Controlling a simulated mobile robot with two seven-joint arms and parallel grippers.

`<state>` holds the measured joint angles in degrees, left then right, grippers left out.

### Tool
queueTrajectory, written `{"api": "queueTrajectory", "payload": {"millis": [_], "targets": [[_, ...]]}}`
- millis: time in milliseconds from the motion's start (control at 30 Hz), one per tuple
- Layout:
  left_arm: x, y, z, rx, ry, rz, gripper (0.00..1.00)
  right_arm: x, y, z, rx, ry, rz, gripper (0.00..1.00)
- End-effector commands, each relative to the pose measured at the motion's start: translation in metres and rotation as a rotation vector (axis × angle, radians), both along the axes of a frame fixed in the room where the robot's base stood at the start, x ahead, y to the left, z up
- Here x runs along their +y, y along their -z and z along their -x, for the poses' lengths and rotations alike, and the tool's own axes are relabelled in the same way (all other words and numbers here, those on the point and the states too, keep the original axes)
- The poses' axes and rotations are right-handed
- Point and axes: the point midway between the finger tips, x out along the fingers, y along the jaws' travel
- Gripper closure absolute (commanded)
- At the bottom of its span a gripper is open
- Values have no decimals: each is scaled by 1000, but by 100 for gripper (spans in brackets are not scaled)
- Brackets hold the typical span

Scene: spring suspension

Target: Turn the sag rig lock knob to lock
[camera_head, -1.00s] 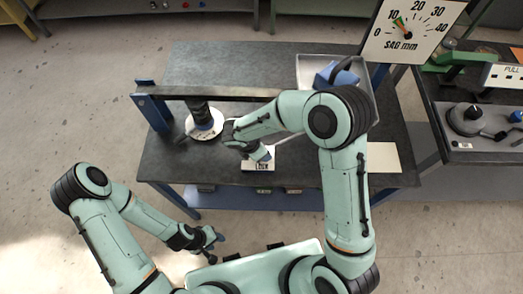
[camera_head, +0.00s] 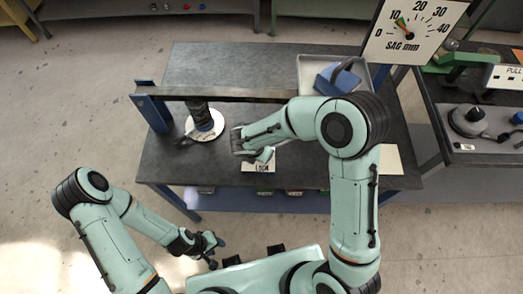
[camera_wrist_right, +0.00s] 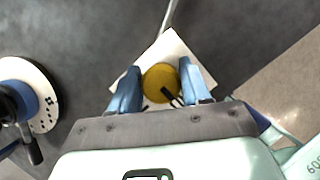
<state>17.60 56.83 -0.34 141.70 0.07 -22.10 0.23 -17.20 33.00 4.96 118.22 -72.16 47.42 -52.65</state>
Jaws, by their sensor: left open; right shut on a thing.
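The lock knob (camera_wrist_right: 161,84) is a round yellow disc with a dark mark on its lower right, on a white plate (camera_wrist_right: 190,50) in the right wrist view. The blue fingers of my right gripper (camera_wrist_right: 160,92) stand on both sides of the knob and are shut on it. The knob's exact setting cannot be read. My left gripper (camera_head: 213,243) is open and empty, low in front of the bench.
A blue-and-black spring unit on a white disc (camera_head: 216,128) stands left of the plate under a crossbar (camera_head: 230,93). A sag dial (camera_head: 413,32) and a grey tray (camera_head: 305,75) with a blue block are at the back right. Another bench (camera_head: 485,140) stands at the right.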

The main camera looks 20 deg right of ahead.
Motion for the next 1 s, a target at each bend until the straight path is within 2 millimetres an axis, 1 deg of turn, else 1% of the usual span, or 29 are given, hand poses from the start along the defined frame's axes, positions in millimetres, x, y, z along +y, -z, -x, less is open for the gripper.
{"api": "queueTrajectory", "payload": {"millis": [167, 200, 233, 267, 533, 667, 767, 1000], "targets": [[0, 0, 0, 0, 0, 0, 57, -1, -2, -2, -5, -1, 3, 84], [0, 0, 0, 0, 0, 0, 57, -1, -2, -2, -5, -1, 3, 43], [0, 0, 0, 0, 0, 0, 57, -1, -2, -2, -4, -1, 2, 34], [0, 0, 0, 0, 0, 0, 57, -1, -2, -2, -4, 1, 2, 31], [0, 0, 0, 0, 0, 0, 57, 0, -1, -1, -2, 1, 1, 31], [0, -2, -1, -1, 0, 0, 57, 3, -9, 1, -4, 1, -1, 31], [0, -4, -4, -4, 0, 0, 57, 7, -25, 4, -7, 1, -1, 31], [0, -13, -11, -12, 0, 0, 57, 23, -77, 17, -9, -1, -1, 31]]}}
